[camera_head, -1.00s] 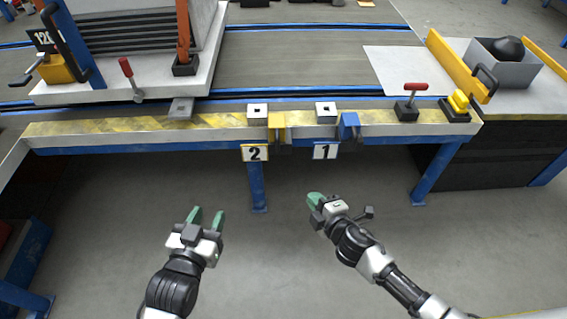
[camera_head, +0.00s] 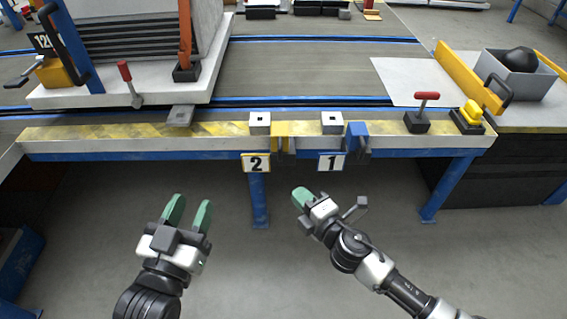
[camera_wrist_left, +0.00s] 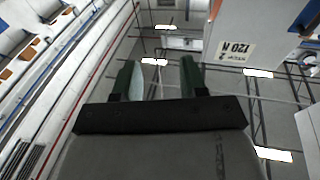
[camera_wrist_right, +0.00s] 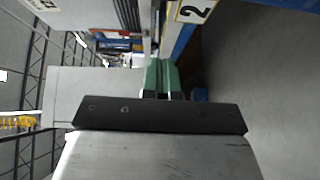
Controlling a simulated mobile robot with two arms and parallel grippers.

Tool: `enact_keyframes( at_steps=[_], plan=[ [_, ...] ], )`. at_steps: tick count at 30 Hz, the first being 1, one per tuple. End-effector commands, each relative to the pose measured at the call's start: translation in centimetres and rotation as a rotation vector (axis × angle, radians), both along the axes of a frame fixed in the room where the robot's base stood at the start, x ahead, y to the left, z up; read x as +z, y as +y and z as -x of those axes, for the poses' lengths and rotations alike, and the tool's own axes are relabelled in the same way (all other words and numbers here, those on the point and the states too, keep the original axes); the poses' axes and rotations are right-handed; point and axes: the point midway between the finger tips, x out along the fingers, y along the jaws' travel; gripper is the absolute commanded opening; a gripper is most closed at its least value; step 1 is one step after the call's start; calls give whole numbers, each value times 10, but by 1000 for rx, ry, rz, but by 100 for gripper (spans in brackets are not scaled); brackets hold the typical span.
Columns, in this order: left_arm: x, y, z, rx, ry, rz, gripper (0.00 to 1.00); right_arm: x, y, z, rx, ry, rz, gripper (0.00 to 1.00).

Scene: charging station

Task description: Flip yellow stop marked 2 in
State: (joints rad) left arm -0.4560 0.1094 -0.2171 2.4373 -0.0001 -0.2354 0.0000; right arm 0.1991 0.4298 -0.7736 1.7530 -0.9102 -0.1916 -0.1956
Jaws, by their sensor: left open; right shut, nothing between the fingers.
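The yellow stop (camera_head: 281,143) is on the front edge of the station, beside the sign marked 2 (camera_head: 256,163) and next to a white block (camera_head: 260,122). The sign marked 2 also shows at the top of the right wrist view (camera_wrist_right: 196,10). My left gripper (camera_head: 189,212) is open and empty, in front of and below the edge, left of the sign. My right gripper (camera_head: 299,196) is shut and empty, below the edge between signs 2 and 1. Neither gripper touches the stop.
A blue stop (camera_head: 356,138) is on the edge by the sign marked 1 (camera_head: 332,162). A red-handled lever (camera_head: 422,112) and a yellow button (camera_head: 470,114) are farther right. A blue leg (camera_head: 259,200) stands under sign 2. The floor in front is clear.

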Motion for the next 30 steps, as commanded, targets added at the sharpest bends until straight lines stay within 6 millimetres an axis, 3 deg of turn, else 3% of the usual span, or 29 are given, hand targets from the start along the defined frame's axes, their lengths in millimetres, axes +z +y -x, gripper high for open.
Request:
enact_keyframes(
  at_steps=[13,21,30],
  plan=[
    [41,-5,15,-23,-367,102,43,-2,50,-75,0,-4,0,0],
    [63,-4,33,-34,-588,166,43,-4,42,-100,0,0,0,0],
    [71,-3,42,-38,-675,192,43,-3,40,-109,1,1,-1,0]
  ],
)
